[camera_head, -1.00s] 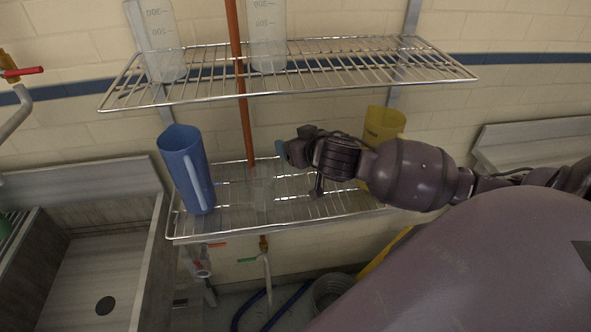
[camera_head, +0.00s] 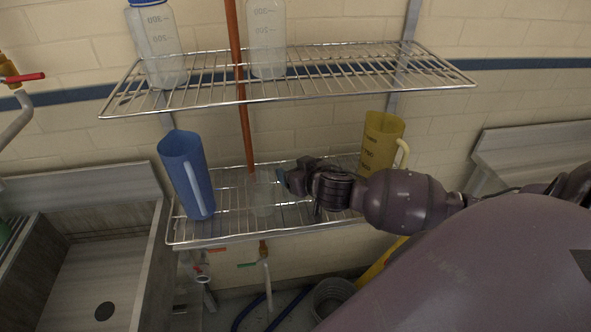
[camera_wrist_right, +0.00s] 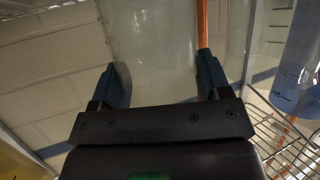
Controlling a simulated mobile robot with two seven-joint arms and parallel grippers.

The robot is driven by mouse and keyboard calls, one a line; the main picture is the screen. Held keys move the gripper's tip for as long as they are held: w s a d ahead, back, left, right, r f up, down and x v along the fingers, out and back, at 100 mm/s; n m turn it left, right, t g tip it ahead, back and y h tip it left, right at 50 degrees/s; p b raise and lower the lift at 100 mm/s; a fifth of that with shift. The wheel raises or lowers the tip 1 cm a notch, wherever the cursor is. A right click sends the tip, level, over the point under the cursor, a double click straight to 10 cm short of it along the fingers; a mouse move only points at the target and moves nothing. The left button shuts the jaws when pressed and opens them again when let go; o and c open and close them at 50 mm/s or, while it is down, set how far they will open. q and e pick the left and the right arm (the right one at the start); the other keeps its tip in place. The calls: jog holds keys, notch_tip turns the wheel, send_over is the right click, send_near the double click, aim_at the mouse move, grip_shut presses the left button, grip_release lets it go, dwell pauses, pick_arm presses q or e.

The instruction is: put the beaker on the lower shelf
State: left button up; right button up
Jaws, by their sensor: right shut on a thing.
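The clear beaker (camera_head: 263,194) is at the lower wire shelf (camera_head: 232,236), to the right of the blue jug. It is faint and see-through, and I cannot tell whether its base touches the wires. My right gripper (camera_head: 281,181) reaches in from the right at the beaker's upper part. In the right wrist view the two dark blue fingers (camera_wrist_right: 160,84) are on either side of the clear beaker (camera_wrist_right: 155,40), shut on it. My left gripper is not in view.
A blue jug (camera_head: 186,176) stands on the lower shelf's left, a yellow jug (camera_head: 378,146) at its right back. The upper shelf (camera_head: 330,92) overhangs with two clear bottles (camera_head: 156,48) (camera_head: 267,38). A red-brown pipe (camera_head: 241,85) runs behind. A sink (camera_head: 75,270) lies left.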

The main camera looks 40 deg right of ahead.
jog(key=o, duration=0.6)
jog(key=shift+o, duration=0.2)
jog(key=shift+r, duration=0.1)
jog(key=v, duration=1.2)
jog(key=shift+b, duration=0.4)
jog(key=shift+s, duration=0.1)
jog(key=s+a+f+n+g, duration=0.1)
jog(key=s+a+f+g, duration=0.4)
jog(key=s, duration=0.3)
jog(key=s+a+f+g, duration=0.3)
jog(key=s+f+g, duration=0.25)
jog(key=s, duration=0.25)
jog(key=w+f+t+b, duration=0.1)
jog(key=w+f+t, duration=0.2)
jog(key=f, duration=0.3)
jog(key=w+f+n+t+y+b, duration=0.1)
jog(key=w+f+t, duration=0.3)
jog(key=f, duration=0.3)
jog(key=shift+a+f+t, duration=0.2)
jog(key=shift+f+t, duration=0.1)
jog(key=shift+t, duration=0.55)
